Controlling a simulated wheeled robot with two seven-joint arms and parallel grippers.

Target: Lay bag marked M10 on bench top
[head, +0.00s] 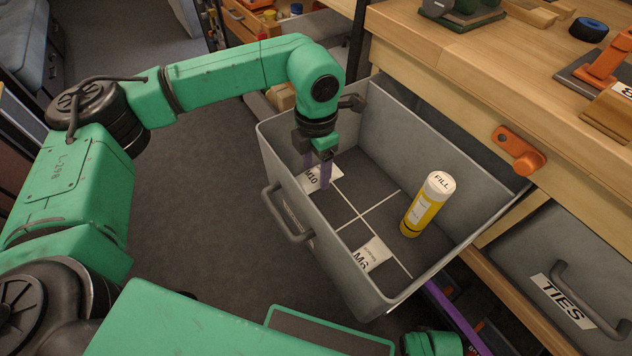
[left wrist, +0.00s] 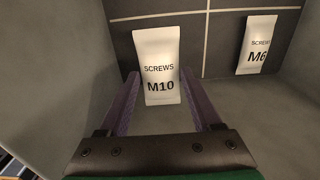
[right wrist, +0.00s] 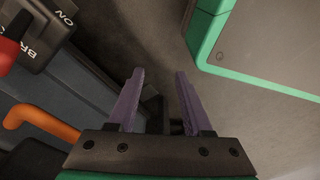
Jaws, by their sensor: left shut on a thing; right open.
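The white bag marked M10 (head: 312,180) is in the far-left part of the open grey drawer (head: 345,272). My left gripper (head: 317,178) reaches down into the drawer and is shut on this bag, one purple finger at each side. I cannot tell whether the bag still touches the drawer floor. The wooden bench top (head: 445,62) is above and behind the drawer, at the upper right. My right gripper (right wrist: 160,75) is open with nothing between its fingers.
A white M6 bag (head: 370,254) and a yellow FILL bottle (head: 427,204) are in other drawer compartments. An orange latch (head: 520,150) sits on the bench front. Orange, green and blue items stand on the bench top; its left front is clear.

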